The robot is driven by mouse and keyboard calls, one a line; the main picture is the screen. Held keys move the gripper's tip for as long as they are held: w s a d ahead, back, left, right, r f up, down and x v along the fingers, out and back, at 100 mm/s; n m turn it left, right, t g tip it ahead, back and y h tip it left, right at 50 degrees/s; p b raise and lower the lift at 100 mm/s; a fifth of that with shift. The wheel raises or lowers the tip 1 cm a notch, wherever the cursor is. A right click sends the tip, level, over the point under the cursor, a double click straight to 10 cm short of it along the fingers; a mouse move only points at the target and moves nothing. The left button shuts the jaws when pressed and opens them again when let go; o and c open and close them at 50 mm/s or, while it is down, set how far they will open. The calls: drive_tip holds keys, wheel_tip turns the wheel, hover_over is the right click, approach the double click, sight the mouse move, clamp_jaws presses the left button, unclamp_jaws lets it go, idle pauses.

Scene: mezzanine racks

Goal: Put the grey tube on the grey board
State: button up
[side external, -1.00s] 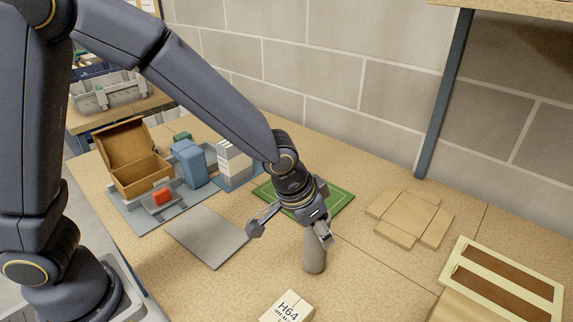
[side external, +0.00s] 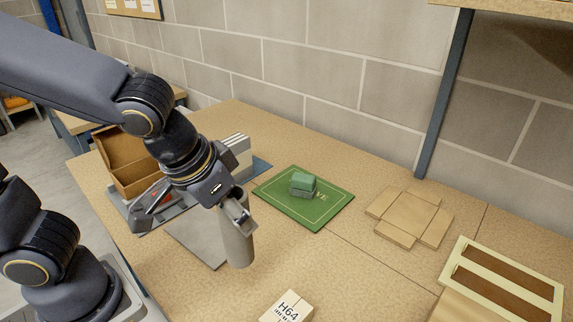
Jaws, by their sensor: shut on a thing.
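The grey tube (side external: 238,247) hangs roughly upright from my gripper (side external: 238,217), which is shut on its upper end. The tube is at the right edge of the grey board (side external: 203,245) in the picture. I cannot tell how high its lower end is above the table. The grey board lies flat on the table, partly hidden behind my gripper and the tube.
A green mat (side external: 328,215) with a green block (side external: 303,184) on it lies to the right. A box marked H64 (side external: 287,309) stands in front. An open brown box (side external: 120,150) is at left. Flat cardboard (side external: 410,217) and a cream frame (side external: 505,283) lie farther right.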

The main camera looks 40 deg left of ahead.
drive_tip(key=s+a+r+n+g+y, duration=0.1)
drive_tip(key=s+a+n+g+y, duration=0.15)
drive_tip(key=s+a+n, duration=0.5)
drive_tip(key=s+a+n+g+y, duration=0.2)
drive_tip(key=a+n+y, duration=0.1)
drive_tip(key=a+n, duration=0.8)
drive_tip(key=w+a+f, duration=0.1)
drive_tip(key=w+f, duration=1.1)
drive_tip(key=w, duration=0.1)
drive_tip(key=shift+w+a+f, duration=0.2)
drive_tip(key=shift+f, duration=0.05)
drive_tip(key=shift+n+h, duration=0.25)
drive_tip(key=shift+f, duration=0.15)
drive_tip(key=o, duration=1.2)
drive_tip(key=shift+c, duration=0.2)
